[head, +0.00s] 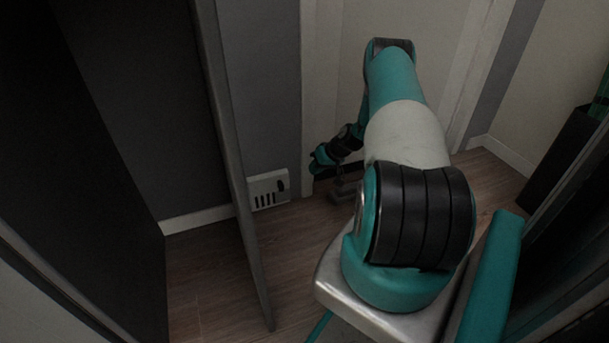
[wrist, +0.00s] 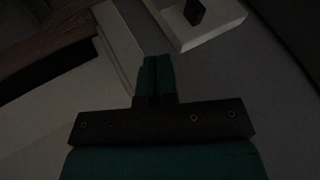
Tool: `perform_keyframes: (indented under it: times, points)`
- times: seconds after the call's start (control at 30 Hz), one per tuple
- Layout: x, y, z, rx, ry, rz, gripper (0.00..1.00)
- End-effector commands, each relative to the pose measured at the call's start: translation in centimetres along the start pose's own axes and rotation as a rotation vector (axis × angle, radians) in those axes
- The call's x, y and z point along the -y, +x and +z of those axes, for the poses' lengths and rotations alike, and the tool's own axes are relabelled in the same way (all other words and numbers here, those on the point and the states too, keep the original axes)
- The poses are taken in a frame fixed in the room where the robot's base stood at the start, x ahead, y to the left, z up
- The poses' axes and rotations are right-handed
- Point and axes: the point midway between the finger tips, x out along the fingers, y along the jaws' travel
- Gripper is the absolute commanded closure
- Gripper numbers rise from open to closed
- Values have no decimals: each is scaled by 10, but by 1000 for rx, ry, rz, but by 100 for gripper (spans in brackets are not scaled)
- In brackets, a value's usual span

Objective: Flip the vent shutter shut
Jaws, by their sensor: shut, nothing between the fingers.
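The vent (head: 268,189) is a small white plate with dark slots, low on the grey wall just above the floor. A small dark tab (head: 281,185), perhaps its shutter, sits at the plate's right side. In the wrist view the white vent (wrist: 214,36) shows at the top, with a dark block-like tab (wrist: 194,12) on it. My gripper (head: 317,165) is to the right of the vent and a little higher, apart from it. In the wrist view its teal fingers (wrist: 156,72) are together and empty, below the vent in the picture. I cannot tell the shutter's exact position.
A thin upright panel edge (head: 237,180) stands just left of the vent. A white door frame (head: 315,110) and door are behind my arm. Wood floor (head: 215,285) is clear below the vent. A dark box-like thing (head: 560,155) stands at the right.

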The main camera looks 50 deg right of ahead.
Motion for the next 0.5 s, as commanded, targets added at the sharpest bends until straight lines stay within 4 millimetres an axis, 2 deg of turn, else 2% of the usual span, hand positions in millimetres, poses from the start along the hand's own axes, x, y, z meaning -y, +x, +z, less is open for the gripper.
perform_keyframes:
  times: [0.03,0.4,0.5]
  points:
    - [-2,13,3,2,-2,-1,100]
    - [-3,92,4,1,-2,-1,100]
    - [13,98,1,1,-3,-2,100]
